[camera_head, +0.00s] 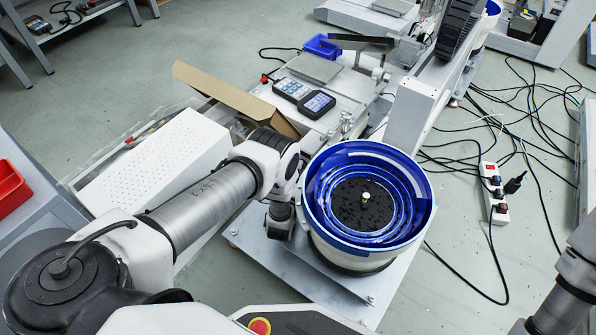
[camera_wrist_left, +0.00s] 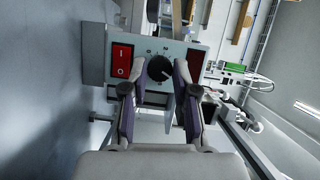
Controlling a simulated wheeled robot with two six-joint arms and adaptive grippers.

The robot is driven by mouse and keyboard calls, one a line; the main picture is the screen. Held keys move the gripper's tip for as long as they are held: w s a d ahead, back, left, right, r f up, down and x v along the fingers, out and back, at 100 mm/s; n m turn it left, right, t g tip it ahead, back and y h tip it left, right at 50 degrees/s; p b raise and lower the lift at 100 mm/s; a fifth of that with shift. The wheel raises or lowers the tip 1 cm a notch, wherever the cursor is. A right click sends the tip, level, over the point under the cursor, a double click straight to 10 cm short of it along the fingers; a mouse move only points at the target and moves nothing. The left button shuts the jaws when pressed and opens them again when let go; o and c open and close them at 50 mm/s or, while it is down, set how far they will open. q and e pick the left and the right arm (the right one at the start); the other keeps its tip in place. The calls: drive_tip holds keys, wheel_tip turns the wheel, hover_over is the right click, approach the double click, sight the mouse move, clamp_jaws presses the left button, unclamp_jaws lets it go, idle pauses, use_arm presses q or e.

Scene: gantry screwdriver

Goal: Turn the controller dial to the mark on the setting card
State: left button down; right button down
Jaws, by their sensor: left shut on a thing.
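The controller dial (camera_wrist_left: 159,69) is a round black knob on a grey panel in the left wrist view. Its white pointer line slants to the lower right in that view, and small marks show on the panel around it. My left gripper (camera_wrist_left: 160,73) has a fingertip at each side of the dial and is shut on it. In the head view my left gripper (camera_head: 280,218) points down beside the bowl feeder, and the dial is hidden there. I cannot make out the setting card in either view.
A red rocker switch (camera_wrist_left: 122,60) sits left of the dial; another red part (camera_wrist_left: 195,63) is partly behind the right finger. The blue bowl feeder (camera_head: 418,212) stands close right of my gripper. A white perforated box (camera_head: 150,165) and an open cardboard box (camera_head: 225,92) lie near the arm.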

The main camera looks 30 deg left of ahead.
idle(0.3)
use_arm(q)
drive_tip(key=c, duration=0.9)
unclamp_jaws()
drive_tip(key=v, duration=1.2)
drive_tip(key=shift+f, duration=0.1)
